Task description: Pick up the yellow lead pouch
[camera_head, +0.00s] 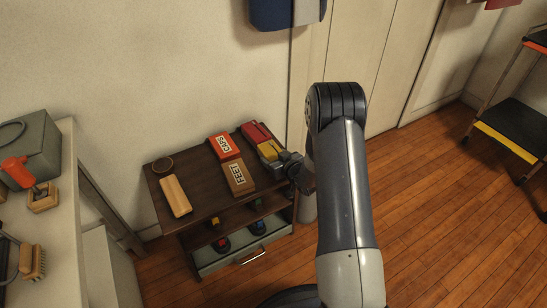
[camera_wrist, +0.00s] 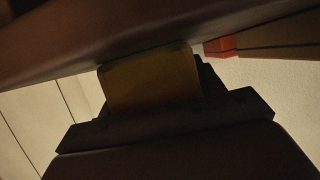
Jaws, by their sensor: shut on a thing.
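The yellow lead pouch (camera_head: 267,150) is at the right end of the dark brown shelf unit's top (camera_head: 201,196), beside a red pouch-like thing (camera_head: 256,133). My gripper (camera_head: 281,159) reaches it from the right and is shut on it. In the wrist view the yellow pouch (camera_wrist: 150,78) is dim and fills the space at the dark jaws (camera_wrist: 165,115). The jaws hide its lower part. I cannot tell whether the pouch still touches the top.
A red box marked CAPS (camera_head: 224,146), a brown box marked FEET (camera_head: 239,178), a wooden block (camera_head: 175,196) and a small round dish (camera_head: 163,165) share the top. Small items stand on the shelf below. A counter (camera_head: 67,190) is left; a cart (camera_head: 512,126) is far right. Floor between is clear.

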